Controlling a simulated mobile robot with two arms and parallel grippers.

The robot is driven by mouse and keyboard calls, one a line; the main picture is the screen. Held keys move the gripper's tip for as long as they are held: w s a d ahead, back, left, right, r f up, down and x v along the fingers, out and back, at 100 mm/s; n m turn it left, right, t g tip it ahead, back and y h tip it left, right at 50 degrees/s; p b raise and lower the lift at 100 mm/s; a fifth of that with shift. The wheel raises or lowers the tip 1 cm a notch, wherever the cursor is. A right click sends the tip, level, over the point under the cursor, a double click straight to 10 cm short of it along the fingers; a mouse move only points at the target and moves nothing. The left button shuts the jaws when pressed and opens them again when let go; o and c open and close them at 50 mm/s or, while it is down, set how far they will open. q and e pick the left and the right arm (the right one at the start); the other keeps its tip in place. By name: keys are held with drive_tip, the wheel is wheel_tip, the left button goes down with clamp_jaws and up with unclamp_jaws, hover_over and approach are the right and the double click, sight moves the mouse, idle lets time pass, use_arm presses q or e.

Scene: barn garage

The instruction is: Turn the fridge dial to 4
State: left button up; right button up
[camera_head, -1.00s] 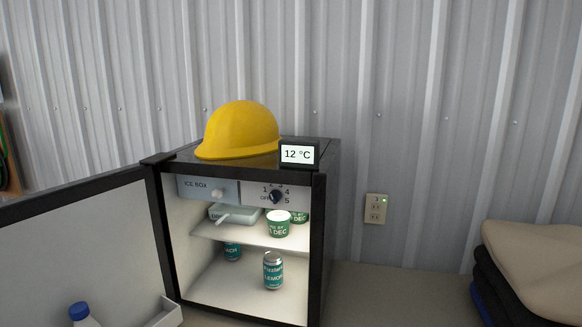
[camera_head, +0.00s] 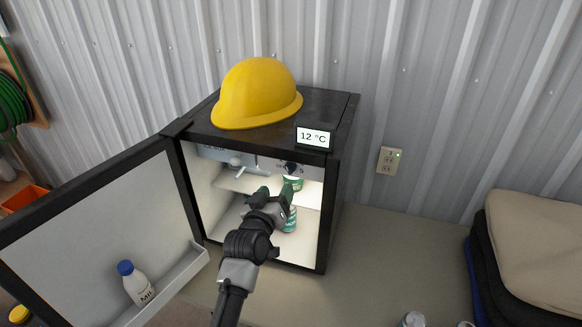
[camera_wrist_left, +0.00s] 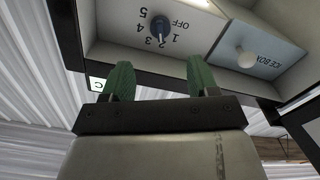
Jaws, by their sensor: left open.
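The small black fridge (camera_head: 338,108) stands open, its door (camera_head: 95,225) swung out to the left. Its dark round dial (camera_head: 291,168) sits on the panel at the top right inside, partly hard to read in the head view. In the left wrist view the dial (camera_wrist_left: 160,28) appears upside down, with OFF and 1 to 5 around it; its pointer setting is hard to tell, seemingly near 2 or 3. My left gripper (camera_head: 275,190) is open in front of the fridge opening, below the dial and apart from it. Its green fingers (camera_wrist_left: 159,68) show empty. My right gripper is out of view.
A yellow hard hat (camera_head: 257,92) and a 12 °C display (camera_head: 314,137) sit on top. The ice box panel (camera_wrist_left: 262,55) is beside the dial. A milk bottle (camera_head: 135,283) is in the door shelf.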

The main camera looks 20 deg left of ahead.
sight(288, 171)
use_arm(q)
drive_tip(key=shift+w+d+f+b, duration=0.1)
drive_tip(key=shift+w+b, duration=1.15)
drive_tip(key=shift+w, duration=1.1)
drive_tip(key=shift+w+d+b, duration=0.1)
drive_tip(key=shift+w+b, duration=1.15)
drive_tip(key=shift+w, duration=1.05)
drive_tip(key=c, duration=0.9)
